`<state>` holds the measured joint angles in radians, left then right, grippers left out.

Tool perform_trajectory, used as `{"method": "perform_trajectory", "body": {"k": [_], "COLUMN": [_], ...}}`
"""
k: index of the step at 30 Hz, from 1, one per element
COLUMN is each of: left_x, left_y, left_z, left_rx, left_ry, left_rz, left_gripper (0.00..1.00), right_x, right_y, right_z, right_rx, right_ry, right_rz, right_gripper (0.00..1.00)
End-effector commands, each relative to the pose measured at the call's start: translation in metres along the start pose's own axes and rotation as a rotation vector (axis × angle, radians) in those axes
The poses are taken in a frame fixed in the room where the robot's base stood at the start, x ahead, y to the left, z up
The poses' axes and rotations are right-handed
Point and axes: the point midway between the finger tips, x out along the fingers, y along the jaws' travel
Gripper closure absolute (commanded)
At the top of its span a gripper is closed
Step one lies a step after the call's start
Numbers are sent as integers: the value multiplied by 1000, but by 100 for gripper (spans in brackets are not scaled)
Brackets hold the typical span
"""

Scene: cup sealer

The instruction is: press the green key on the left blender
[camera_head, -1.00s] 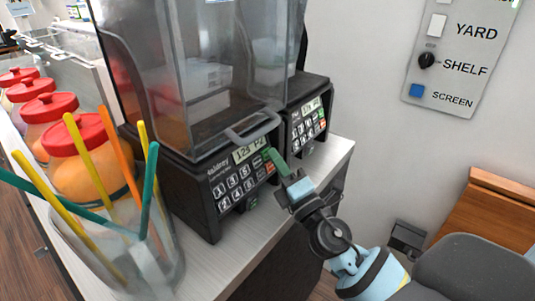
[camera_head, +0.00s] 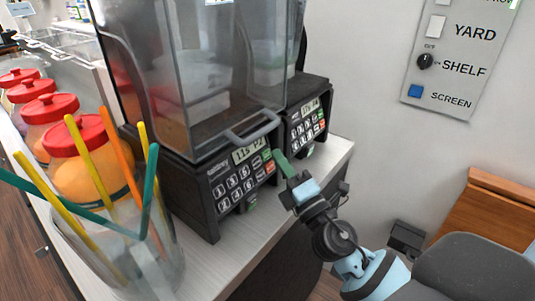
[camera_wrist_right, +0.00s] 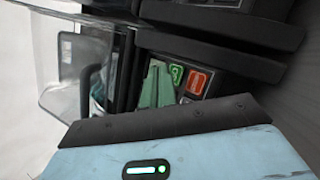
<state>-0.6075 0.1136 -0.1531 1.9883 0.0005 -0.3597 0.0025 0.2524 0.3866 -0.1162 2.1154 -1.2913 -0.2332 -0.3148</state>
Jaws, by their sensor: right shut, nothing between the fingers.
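The left blender (camera_head: 185,185) has a black base with a lit display (camera_head: 249,150) and a keypad on its front. Its green key (camera_head: 267,155) sits at the upper right of the keypad, just above a red key (camera_head: 270,167). My right gripper (camera_head: 279,158) has green fingers, shut and empty, with the tips just right of the green key and a small gap apparent. In the right wrist view the shut fingers (camera_wrist_right: 155,88) are beside the green key (camera_wrist_right: 176,74), with the red key (camera_wrist_right: 197,82) beyond it. My left gripper is not in view.
A second blender (camera_head: 307,122) stands close behind on the right. A clear cup (camera_head: 150,265) of coloured straws and red-lidded jars (camera_head: 78,165) stand at left on the counter (camera_head: 205,265). A wall panel (camera_head: 462,50) with switches hangs at upper right.

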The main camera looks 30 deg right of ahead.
Motion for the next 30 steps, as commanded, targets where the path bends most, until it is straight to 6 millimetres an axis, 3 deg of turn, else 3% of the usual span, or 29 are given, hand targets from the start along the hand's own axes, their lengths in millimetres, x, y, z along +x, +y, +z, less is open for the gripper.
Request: {"method": "perform_trajectory", "body": {"k": [8, 30], "left_x": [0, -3], "left_y": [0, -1], "left_z": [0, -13], "left_rx": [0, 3], "left_ry": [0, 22], "left_rz": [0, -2], "left_gripper": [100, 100], "right_x": [-1, -35], "right_y": [0, 25], "right_z": [1, 25], "right_rx": [0, 0], "right_ry": [0, 1], "right_rz": [-1, 0], "right_gripper": [100, 100]}}
